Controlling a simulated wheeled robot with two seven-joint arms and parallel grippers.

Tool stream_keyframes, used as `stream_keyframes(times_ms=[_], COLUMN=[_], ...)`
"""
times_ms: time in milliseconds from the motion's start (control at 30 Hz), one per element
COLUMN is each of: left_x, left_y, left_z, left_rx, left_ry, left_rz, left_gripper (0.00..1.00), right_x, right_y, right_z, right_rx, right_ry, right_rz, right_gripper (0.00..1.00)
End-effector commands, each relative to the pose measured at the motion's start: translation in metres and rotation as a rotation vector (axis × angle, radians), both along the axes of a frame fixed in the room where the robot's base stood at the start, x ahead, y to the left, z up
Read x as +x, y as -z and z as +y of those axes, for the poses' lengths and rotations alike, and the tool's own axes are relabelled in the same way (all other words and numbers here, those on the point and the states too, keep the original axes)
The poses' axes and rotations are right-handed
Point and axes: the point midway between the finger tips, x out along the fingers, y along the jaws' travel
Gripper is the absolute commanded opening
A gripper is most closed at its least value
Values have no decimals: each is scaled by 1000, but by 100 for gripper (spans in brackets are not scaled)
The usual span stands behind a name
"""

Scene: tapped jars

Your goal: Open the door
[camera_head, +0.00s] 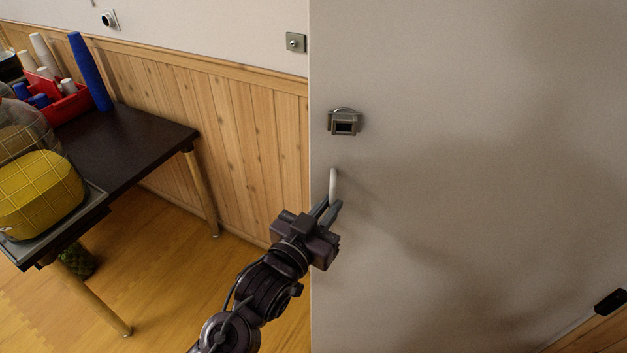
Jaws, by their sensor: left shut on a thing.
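The door (460,140) is a large pale grey panel filling the right half of the head view. A light, upright handle (333,184) stands near its left edge, below a small metal latch box (344,122). My left gripper (328,208) is at the lower part of the handle, with its fingers shut on it. The fingers partly hide the handle's lower end. I cannot tell from this view whether the door is ajar. My right gripper is not in view.
A dark table (145,140) stands at the left, holding a red bin (62,108), blue and white cups and a yellow-filled jar (40,195). A wood-panelled wall (235,120) runs behind it. Wooden floor (180,285) is clear between table and door.

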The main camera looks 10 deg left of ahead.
Motion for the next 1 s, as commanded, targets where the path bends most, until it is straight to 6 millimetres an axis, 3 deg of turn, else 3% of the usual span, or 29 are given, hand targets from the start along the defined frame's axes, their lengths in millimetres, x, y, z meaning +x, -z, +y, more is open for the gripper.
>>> stream_keyframes(times_ms=[33, 200, 400, 933, 967, 1000], left_x=[-15, -51, -76, -85, -85, -85], left_y=[-1, -2, -2, -3, -3, -3], left_z=[-8, -20, -28, -32, -32, -32], left_rx=[-2, -2, -2, -2, -3, -2], left_ry=[14, 20, 25, 26, 27, 27], left_rz=[3, 0, -3, -7, -6, -7], left_gripper=[0, 0, 0, 0, 13, 18], right_x=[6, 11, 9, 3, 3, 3], right_y=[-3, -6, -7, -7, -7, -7], right_z=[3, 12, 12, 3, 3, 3], right_rx=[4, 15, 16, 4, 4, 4], right_ry=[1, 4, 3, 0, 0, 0], right_rz=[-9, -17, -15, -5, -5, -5], right_gripper=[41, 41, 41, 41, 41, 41])
